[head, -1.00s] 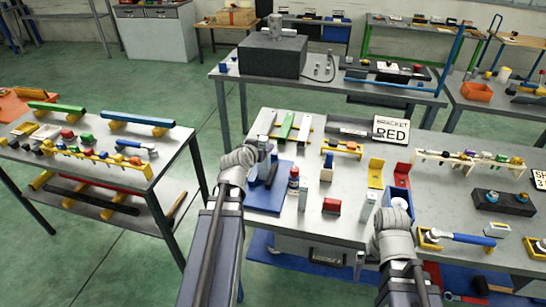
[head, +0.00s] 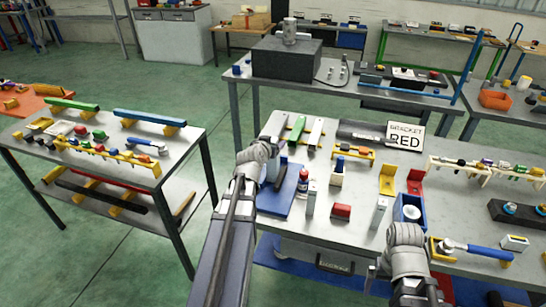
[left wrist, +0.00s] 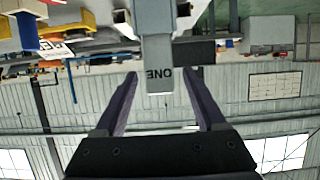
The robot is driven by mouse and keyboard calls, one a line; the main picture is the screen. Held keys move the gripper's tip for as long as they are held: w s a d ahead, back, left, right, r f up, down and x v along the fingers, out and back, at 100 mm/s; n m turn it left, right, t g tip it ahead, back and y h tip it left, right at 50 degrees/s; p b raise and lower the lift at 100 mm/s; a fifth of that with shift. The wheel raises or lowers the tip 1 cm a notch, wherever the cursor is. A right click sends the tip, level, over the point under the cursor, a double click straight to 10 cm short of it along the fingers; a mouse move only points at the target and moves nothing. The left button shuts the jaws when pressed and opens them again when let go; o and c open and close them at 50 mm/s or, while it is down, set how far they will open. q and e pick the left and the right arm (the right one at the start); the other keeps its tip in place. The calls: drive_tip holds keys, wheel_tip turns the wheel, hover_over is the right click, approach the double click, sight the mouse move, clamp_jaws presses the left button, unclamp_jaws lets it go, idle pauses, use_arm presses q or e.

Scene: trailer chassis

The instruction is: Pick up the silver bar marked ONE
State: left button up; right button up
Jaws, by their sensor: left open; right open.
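The silver bar marked ONE (left wrist: 158,62) is in the left wrist view, its label upside down near the bar's end. My left gripper (left wrist: 160,80) is open, with one dark finger on each side of that end and a gap to the bar on both sides. In the head view my left gripper (head: 272,147) is at the near end of the leftmost silver bar (head: 279,124), partly covering it. A green bar (head: 297,128) and another silver bar (head: 315,132) lie beside it. My right gripper (head: 373,272) is low at the table's front edge, mostly hidden by its wrist.
A "BRACKET RED" sign (head: 405,136) stands at the back.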

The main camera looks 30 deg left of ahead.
use_arm(q)
drive_tip(key=b+x, duration=0.1)
drive_tip(key=x, duration=0.3)
drive_tip(key=shift+s+f, duration=0.1)
drive_tip(key=shift+f, duration=0.1)
drive_tip(key=shift+s+r, duration=0.1)
drive_tip(key=shift+c, duration=0.3)
clamp_jaws()
